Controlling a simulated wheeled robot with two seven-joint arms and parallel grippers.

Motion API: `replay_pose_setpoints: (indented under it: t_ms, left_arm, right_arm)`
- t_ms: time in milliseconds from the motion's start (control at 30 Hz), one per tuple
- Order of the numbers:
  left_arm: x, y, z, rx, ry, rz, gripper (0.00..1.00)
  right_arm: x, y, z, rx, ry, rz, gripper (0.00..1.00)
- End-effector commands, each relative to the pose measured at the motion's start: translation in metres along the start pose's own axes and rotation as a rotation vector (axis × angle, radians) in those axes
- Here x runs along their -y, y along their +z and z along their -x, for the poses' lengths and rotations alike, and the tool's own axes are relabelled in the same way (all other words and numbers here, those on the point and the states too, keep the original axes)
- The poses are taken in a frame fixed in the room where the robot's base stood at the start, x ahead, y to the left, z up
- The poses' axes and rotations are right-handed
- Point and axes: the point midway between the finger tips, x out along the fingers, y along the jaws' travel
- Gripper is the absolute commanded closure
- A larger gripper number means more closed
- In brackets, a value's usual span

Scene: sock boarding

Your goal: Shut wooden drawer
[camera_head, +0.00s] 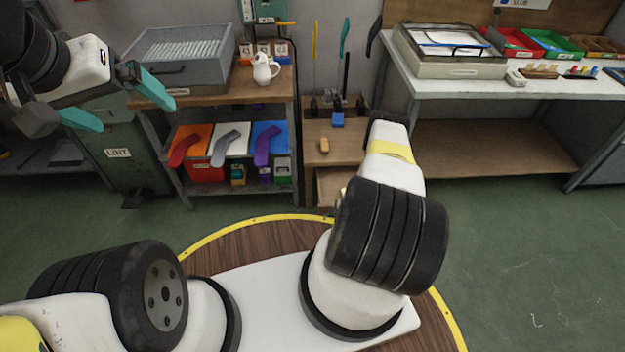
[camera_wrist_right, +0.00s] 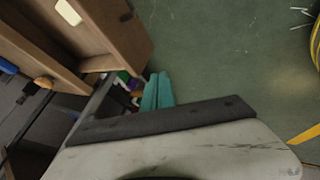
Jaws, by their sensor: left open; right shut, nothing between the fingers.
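The wooden drawer (camera_head: 328,186) shows low in the wooden stand at the middle, partly hidden behind my right arm. In the right wrist view, brown wooden panels of what looks like the drawer (camera_wrist_right: 128,40) fill the upper left; how far it stands out is hard to tell. My right gripper (camera_wrist_right: 157,92) has its teal fingers together and empty, just beside and below the wooden panel; contact cannot be made out. It is hidden in the head view. My left gripper (camera_head: 115,102) is open and empty, in front of the left shelf.
A left shelf unit (camera_head: 222,104) holds a grey bin (camera_head: 183,60), a white jug (camera_head: 264,68) and coloured sock boards. A workbench (camera_head: 455,84) with trays stands at the right. The green floor at right is clear.

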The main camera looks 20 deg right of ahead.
Motion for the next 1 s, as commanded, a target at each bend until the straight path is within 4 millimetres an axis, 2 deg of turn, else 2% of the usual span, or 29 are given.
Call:
replay_pose_setpoints:
  t_ms: [33, 200, 300, 533, 1000]
  left_arm:
    - [0.000, 0.000, 0.000, 0.000, 0.000, 0.000, 0.00]
    - [0.000, 0.000, 0.000, 0.000, 0.000, 0.000, 0.00]
    - [0.000, 0.000, 0.000, 0.000, 0.000, 0.000, 0.00]
    - [0.000, 0.000, 0.000, 0.000, 0.000, 0.000, 0.00]
    - [0.000, 0.000, 0.000, 0.000, 0.000, 0.000, 0.00]
  right_arm:
    - [0.001, -0.001, -0.011, -0.001, 0.000, 0.005, 1.00]
    - [0.001, -0.001, -0.041, -0.001, 0.000, 0.005, 1.00]
    - [-0.017, -0.001, -0.048, -0.001, 0.003, 0.008, 1.00]
    - [-0.034, -0.001, -0.057, 0.000, 0.001, 0.004, 1.00]
    - [-0.036, 0.000, -0.057, 0.000, 0.001, 0.000, 1.00]
